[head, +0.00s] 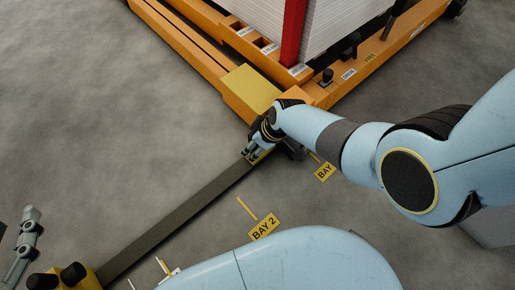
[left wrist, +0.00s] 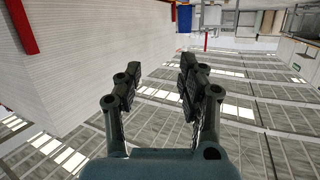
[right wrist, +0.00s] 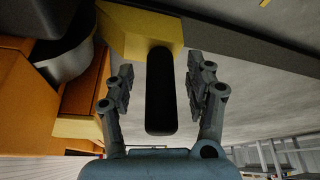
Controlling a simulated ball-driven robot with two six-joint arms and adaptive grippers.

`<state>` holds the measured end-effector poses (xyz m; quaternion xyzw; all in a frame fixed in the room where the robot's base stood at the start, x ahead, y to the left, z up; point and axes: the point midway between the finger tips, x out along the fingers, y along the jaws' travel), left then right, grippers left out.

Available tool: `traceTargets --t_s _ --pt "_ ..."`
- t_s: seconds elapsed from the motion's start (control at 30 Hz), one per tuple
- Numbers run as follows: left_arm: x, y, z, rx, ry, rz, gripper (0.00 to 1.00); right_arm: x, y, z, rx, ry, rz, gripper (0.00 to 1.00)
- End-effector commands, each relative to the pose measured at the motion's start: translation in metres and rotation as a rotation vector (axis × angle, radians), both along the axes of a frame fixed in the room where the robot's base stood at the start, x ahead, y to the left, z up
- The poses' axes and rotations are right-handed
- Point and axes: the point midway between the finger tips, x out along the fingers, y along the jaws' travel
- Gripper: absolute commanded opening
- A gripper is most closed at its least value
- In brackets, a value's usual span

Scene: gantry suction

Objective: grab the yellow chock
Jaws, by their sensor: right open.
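A long dark bar (head: 175,222) lies diagonally on the floor, with a yellow end block (head: 90,281) bearing black knobs at its lower left. The other yellow end (right wrist: 135,32), which looks like the yellow chock, carries an upright black grip. My right gripper (head: 258,150) is at this far end. In the right wrist view its open fingers (right wrist: 160,92) stand on both sides of the black grip, with gaps visible. My left gripper (left wrist: 155,90) is open and empty; part of it shows at the head view's lower left (head: 27,240).
An orange frame (head: 190,40) with a yellow block (head: 250,88) on its corner stands just beyond my right gripper. It carries a white stack (head: 330,20) and a red post (head: 292,30). BAY 2 sign (head: 264,227) lies on the floor.

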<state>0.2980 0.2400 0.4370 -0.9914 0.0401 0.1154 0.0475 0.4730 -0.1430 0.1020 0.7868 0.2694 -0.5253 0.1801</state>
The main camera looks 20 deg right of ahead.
Motion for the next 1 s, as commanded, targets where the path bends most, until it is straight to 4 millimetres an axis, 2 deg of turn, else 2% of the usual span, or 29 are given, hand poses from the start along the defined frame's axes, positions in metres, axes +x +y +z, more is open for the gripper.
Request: traceTargets --t_s 0.2,0.47,0.57,0.9,1.0 --pt "0.016 -0.003 0.024 -0.001 -0.115 -0.013 0.4 0.001 0.001 -0.006 0.0 0.001 0.0 0.54" --pt "0.018 -0.003 0.028 0.0 -0.129 -0.015 0.4 0.002 0.002 -0.006 -0.001 0.001 0.0 0.54" --pt "0.018 -0.003 0.028 0.0 -0.128 -0.015 0.4 0.002 0.002 -0.006 -0.001 0.001 0.0 0.44" --pt "0.018 -0.003 0.028 0.0 -0.128 -0.015 0.4 0.001 0.001 -0.006 0.0 0.001 0.0 0.0" --pt "0.018 -0.003 0.028 0.0 -0.127 -0.015 0.4 0.001 0.001 -0.006 0.0 0.001 0.0 0.0"
